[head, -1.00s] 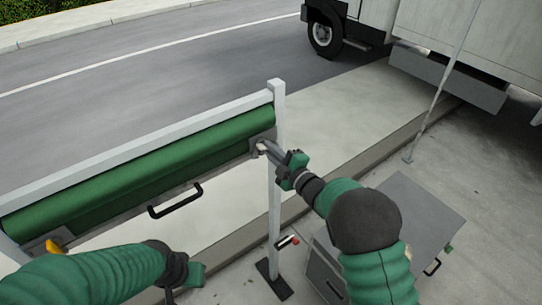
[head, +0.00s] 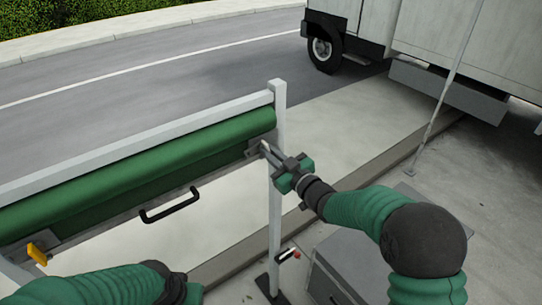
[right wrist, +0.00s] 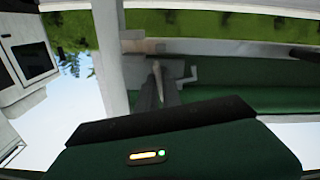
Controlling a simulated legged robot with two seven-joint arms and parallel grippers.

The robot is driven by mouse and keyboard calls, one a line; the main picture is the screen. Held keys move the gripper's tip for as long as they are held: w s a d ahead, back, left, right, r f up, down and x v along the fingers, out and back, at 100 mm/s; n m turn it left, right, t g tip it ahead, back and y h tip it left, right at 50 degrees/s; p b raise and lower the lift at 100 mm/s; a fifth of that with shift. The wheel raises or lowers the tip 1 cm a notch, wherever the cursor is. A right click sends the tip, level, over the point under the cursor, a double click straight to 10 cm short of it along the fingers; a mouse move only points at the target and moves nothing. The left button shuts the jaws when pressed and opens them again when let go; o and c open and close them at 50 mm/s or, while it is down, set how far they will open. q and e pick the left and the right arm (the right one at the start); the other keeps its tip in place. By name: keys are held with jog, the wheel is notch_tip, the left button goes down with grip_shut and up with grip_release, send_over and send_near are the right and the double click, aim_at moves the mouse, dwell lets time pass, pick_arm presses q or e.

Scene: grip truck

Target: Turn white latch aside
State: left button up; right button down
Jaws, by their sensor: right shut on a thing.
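The white latch (right wrist: 190,76) is a small pale angled piece at the right end of the green roll's bar, beside the white post. In the head view my right gripper (head: 266,149) reaches it from the right. Its grey fingers are shut on the latch and hide most of it. In the right wrist view the fingers (right wrist: 158,88) point at the bracket around the latch. My left arm lies at the bottom of the head view; its dark and green hand (head: 190,292) is partly cut off, and its fingers cannot be made out.
The green roll (head: 150,160) hangs under a white frame bar (head: 130,140), with a black handle (head: 170,207) below. A yellow latch (head: 37,254) sits at its left end. The white post (head: 276,205) stands close to my right gripper. A grey box (head: 345,265) stands at lower right.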

jog(key=shift+m, duration=1.3)
jog(key=c, duration=1.8)
grip_release()
jog(key=shift+o, duration=1.4)
jog(key=shift+w, duration=0.15)
jog(key=shift+a, duration=0.1)
jog(key=b+v, duration=0.5)
jog(key=v, duration=1.2)
jog(key=shift+w, duration=0.15)
